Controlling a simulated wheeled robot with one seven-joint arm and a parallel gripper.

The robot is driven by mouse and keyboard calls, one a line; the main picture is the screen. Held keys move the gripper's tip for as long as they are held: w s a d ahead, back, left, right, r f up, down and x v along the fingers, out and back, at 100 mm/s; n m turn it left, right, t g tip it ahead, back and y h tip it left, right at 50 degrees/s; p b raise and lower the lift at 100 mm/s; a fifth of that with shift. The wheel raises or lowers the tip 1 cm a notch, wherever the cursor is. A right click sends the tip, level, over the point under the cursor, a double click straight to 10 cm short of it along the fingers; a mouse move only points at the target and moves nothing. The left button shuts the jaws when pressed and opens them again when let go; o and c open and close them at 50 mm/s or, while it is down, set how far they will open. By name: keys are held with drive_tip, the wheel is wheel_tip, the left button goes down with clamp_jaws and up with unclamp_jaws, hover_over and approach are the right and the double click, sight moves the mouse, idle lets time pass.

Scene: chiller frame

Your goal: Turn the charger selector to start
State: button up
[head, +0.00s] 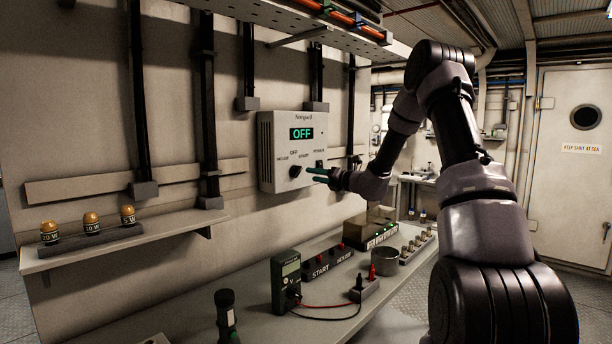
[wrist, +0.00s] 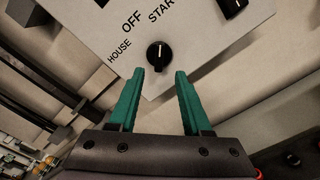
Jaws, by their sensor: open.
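The charger (head: 283,124) is a pale wall box with a green display reading OFF. Its selector (head: 296,171) is a round black knob low on the front, with HOUSE, OFF and START labels around it. In the wrist view the selector (wrist: 158,55) has a white pointer mark facing roughly up the picture; the exact label it meets is hard to tell. My gripper (head: 318,176) is open, its green fingers just off the box. In the wrist view my gripper (wrist: 159,71) has the knob lined up between and just beyond its fingertips, apart from it.
A second black knob (wrist: 232,4) sits to the selector's right on the box.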

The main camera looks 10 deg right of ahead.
drive_tip(key=v, duration=0.3)
drive_tip(key=shift+s+d, duration=0.15)
drive_tip(key=shift+s, duration=0.1)
drive_tip(key=s+a+r+n+g, duration=0.3)
drive_tip(key=s+a+n, duration=0.1)
drive_tip(key=s+n, duration=0.35)
drive_tip(key=s+a+r+n+g, duration=0.35)
drive_tip(key=s+n, duration=0.25)
drive_tip(key=s, duration=0.3)
drive_tip(key=s+a+r+n+g, duration=0.35)
drive_tip(key=s+n, duration=0.25)
drive_tip(key=s, duration=0.2)
drive_tip(key=s+d+n+t+h, duration=0.1)
drive_tip(key=s+d+n+h, duration=0.3)
drive_tip(key=s+n, duration=0.3)
drive_tip(key=s+d+n+t+h, duration=0.1)
drive_tip(key=s+d+n+h, duration=0.3)
drive_tip(key=s, duration=0.8)
drive_tip(key=d+n, duration=0.2)
drive_tip(key=n, duration=0.1)
drive_tip(key=shift+s+d+r+t+h, duration=0.15)
drive_tip(key=shift+s+t+h, duration=0.15)
drive_tip(key=shift+s, duration=0.1)
